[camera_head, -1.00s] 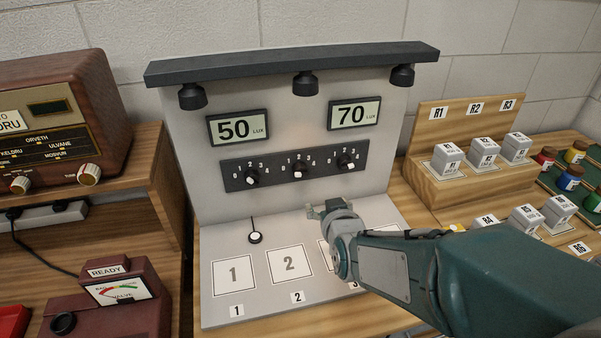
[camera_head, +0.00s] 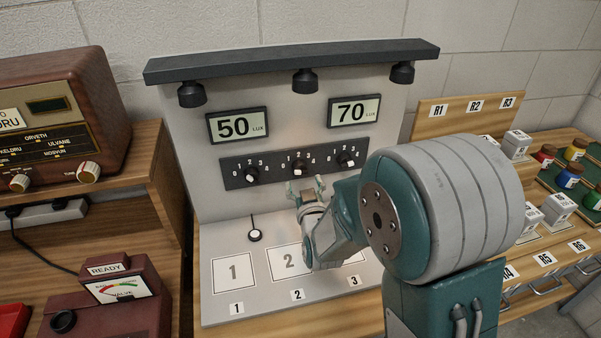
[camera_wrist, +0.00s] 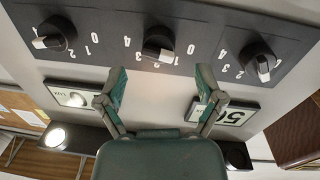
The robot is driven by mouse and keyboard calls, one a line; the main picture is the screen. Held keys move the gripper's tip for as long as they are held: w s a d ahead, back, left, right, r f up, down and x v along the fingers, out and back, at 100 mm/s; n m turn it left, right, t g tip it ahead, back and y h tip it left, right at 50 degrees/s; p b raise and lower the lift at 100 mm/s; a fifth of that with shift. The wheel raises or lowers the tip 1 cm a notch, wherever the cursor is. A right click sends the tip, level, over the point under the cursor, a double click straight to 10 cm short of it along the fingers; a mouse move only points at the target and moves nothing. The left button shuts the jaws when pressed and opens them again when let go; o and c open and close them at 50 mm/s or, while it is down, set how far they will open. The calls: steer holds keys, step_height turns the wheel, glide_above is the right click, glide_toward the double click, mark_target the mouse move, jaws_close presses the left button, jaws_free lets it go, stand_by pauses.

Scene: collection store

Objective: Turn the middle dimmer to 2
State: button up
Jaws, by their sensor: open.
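The middle dimmer (camera_head: 299,168) is a black knob with a white mark, on a dark strip between two like knobs. It also shows in the wrist view (camera_wrist: 158,42), where the picture is upside down. Numbers from 0 to 4 ring it; I cannot read its setting for certain. My gripper (camera_head: 305,186) is open and empty, just in front of and slightly below the middle dimmer in the head view. In the wrist view its fingers (camera_wrist: 160,80) are spread, pointing toward that knob, apart from it.
The left dimmer (camera_head: 252,175) and right dimmer (camera_head: 346,159) flank the middle one closely. Displays above read 50 (camera_head: 237,127) and 70 (camera_head: 354,112). A dark lamp bar (camera_head: 295,62) overhangs the panel. A corded round sensor (camera_head: 255,236) lies on the pale base near numbered squares.

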mark_target(301, 174)
steer(key=shift+w+a, duration=0.15)
steer(key=shift+w, duration=0.9)
steer(key=shift+w+a, duration=0.15)
steer(key=shift+w, duration=0.9)
steer(key=c, duration=1.1)
